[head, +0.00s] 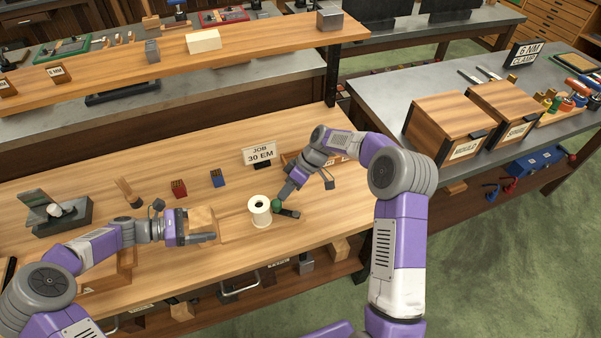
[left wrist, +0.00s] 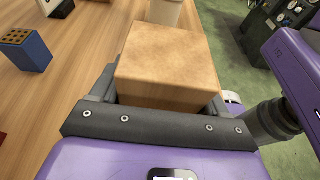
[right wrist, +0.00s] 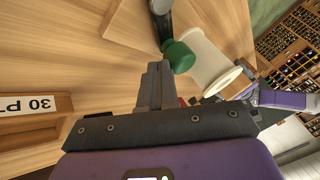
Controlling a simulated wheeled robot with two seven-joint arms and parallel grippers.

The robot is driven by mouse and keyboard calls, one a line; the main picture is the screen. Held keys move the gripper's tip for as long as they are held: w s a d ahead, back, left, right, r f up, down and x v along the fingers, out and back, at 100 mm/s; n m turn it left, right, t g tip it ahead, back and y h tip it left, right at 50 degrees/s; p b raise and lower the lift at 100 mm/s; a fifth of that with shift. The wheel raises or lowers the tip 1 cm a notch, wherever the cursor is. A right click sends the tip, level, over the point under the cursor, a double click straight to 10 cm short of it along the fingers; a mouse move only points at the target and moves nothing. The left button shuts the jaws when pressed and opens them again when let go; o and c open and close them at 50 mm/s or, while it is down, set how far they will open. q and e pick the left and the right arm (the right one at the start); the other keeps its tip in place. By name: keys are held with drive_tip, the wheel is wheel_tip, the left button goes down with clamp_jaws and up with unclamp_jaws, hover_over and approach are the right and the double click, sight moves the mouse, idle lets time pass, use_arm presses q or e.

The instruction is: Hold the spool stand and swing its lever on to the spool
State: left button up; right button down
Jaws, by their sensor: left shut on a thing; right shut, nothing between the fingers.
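The spool stand shows its wooden block (head: 202,215) on the bench, left of the white spool (head: 260,212). My left gripper (head: 203,229) is shut on this block, which fills the space between its fingers in the left wrist view (left wrist: 166,60). The lever (head: 290,213) is dark with a green knob (head: 276,205), close to the right of the spool. My right gripper (head: 284,195) is shut and empty beside the knob. In the right wrist view, its fingertips (right wrist: 155,72) are close to the green knob (right wrist: 180,57); contact is unclear. The spool (right wrist: 208,65) is beyond.
A red block (head: 179,188) and a blue block (head: 217,178) stand behind my left gripper. A dark metal device (head: 62,215) is at the far left. The front bench edge is near the stand.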

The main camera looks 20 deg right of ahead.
drive_tip(key=w+d, duration=0.2)
drive_tip(key=shift+d, duration=0.3)
drive_tip(key=v, duration=1)
drive_tip(key=shift+d, duration=0.15)
use_arm(q)
drive_tip(key=o, duration=1.1)
drive_tip(key=shift+a, duration=0.1)
drive_tip(key=v, duration=1.2)
